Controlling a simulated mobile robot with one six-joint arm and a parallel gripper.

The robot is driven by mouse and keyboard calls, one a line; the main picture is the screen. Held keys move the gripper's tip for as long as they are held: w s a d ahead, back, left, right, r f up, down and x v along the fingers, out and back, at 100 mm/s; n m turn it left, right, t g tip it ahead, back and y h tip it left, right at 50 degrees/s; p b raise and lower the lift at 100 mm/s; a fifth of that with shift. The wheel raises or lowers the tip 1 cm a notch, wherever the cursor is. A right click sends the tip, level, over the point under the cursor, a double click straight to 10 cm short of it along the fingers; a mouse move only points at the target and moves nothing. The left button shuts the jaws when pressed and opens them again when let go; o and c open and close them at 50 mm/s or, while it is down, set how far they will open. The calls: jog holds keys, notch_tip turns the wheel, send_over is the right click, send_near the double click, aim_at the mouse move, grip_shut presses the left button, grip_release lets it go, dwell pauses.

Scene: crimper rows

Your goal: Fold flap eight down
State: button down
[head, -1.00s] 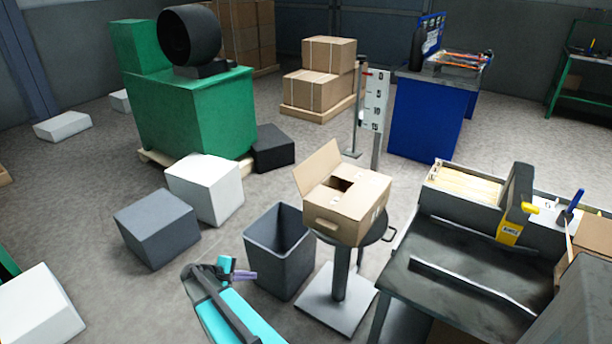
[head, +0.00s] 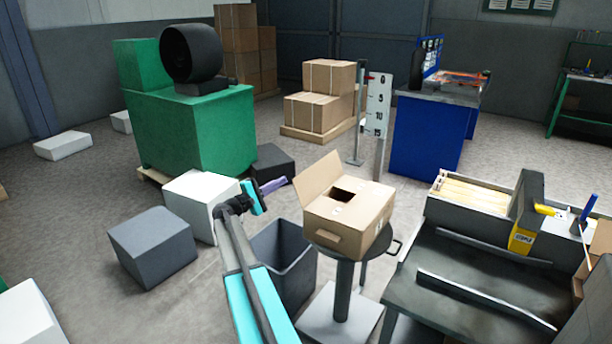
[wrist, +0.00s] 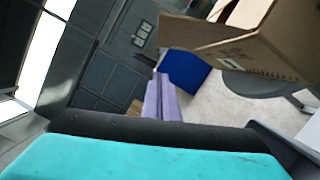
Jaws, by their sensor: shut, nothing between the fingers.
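An open cardboard box (head: 350,222) sits on a round pedestal stand (head: 380,243) in the head view. One flap (head: 319,176) stands up and leans outward on its left side. Part of the top is covered and a dark opening shows in the middle. I cannot make out any flap number. My gripper (head: 284,182), with purple fingers, is shut and empty, just left of the raised flap and apart from it. In the wrist view the shut fingers (wrist: 162,98) point forward, and the box (wrist: 255,42) shows at upper right.
A grey open bin (head: 284,262) stands below my arm, left of the stand. A dark workbench (head: 440,275) with a stapler-like yellow and grey tool (head: 526,215) is at right. White and grey blocks (head: 152,245) lie at left.

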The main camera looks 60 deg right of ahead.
aim_at(307, 172)
jog(key=shift+s+d+r+p, duration=0.35)
jog(key=shift+s+d, duration=0.65)
jog(key=shift+d, duration=0.6)
jog(key=shift+s+d+r+p, duration=0.1)
jog(key=shift+s+d+r, duration=0.35)
jog(key=shift+s+d, duration=0.85)
jog(key=shift+s+d+r+p, duration=0.35)
jog(key=shift+s+d, duration=0.35)
jog(key=shift+d, duration=1.2)
jog(key=shift+a, duration=0.4)
jog(key=shift+s+d+b, duration=0.1)
jog(key=shift+d+b, duration=0.2)
jog(key=shift+d, duration=0.1)
